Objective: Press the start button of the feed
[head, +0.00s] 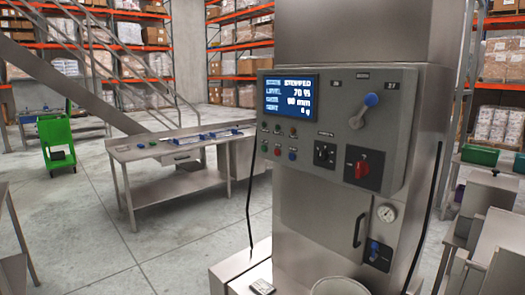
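The feed's grey control panel (335,130) is on the front of a tall steel machine right of centre. Its lit blue screen (291,96) seems to read stopped, level 70 %, gate 90 mm and 0 g. Below the screen are two short rows of small round buttons or lamps. One in the lower row looks red (278,151). Their labels are too small to read, so I cannot tell which is the start button. Neither of my grippers is in view.
The panel also carries a blue-knobbed lever (371,100), a black selector (325,154) and a red rotary switch (362,168). A gauge (386,213) sits below. A steel bench (180,185) and a green cart (57,142) stand left, with open floor between.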

